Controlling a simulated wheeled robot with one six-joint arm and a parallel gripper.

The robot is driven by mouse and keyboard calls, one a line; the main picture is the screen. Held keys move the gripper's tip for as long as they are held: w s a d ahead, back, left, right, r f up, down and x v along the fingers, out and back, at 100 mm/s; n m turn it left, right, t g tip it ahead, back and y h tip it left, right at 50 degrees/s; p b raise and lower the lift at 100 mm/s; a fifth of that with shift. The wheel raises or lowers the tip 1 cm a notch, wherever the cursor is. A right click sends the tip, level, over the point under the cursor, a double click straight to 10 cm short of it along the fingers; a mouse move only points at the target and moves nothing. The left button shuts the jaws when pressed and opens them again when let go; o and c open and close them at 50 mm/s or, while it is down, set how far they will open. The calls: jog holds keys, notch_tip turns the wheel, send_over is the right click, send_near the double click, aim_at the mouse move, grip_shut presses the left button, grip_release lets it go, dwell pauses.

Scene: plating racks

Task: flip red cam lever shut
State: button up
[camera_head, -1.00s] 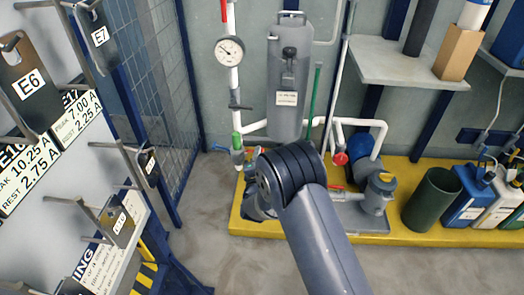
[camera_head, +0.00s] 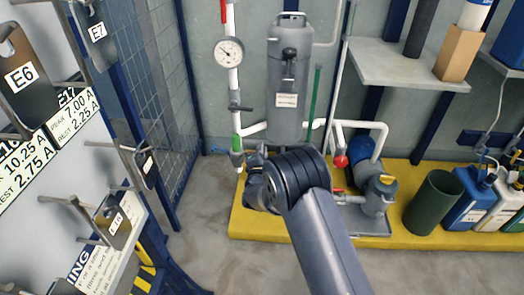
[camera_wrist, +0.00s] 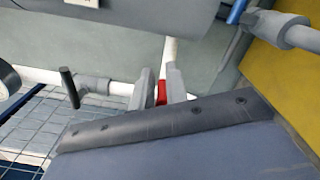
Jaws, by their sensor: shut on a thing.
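The red cam lever (camera_wrist: 161,92) shows in the wrist view as a small red piece between my fingertips. My gripper (camera_wrist: 158,88) is shut on it, in front of a white pipe (camera_wrist: 169,50). Most of the lever is hidden by the fingers and by the dark edge of my gripper's body. In the head view my wrist hides the fingers and the lever, near the foot of the white standpipe (camera_head: 233,85).
A grey cylinder (camera_head: 286,75) hangs close to the right of the standpipe; a gauge (camera_head: 229,51) and black handle (camera_head: 240,108) are on the pipe. The yellow platform (camera_head: 250,223) carries a pump and containers. Racks with hooks (camera_head: 120,150) stand left. Grey floor is free in front.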

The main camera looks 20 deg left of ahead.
grip_shut()
jog(key=shift+f, duration=0.2)
jog(key=a+f+m+b, duration=0.4)
jog(key=f+m+b, duration=0.2)
jog(key=m, duration=1)
jog(key=s+b, duration=0.1)
jog(key=b, duration=0.1)
jog(key=shift+f+m+b, duration=0.35)
jog(key=shift+m+b, duration=0.05)
jog(key=shift+a, duration=0.1)
jog(key=o, duration=0.6)
grip_release()
jog(key=shift+c, duration=0.2)
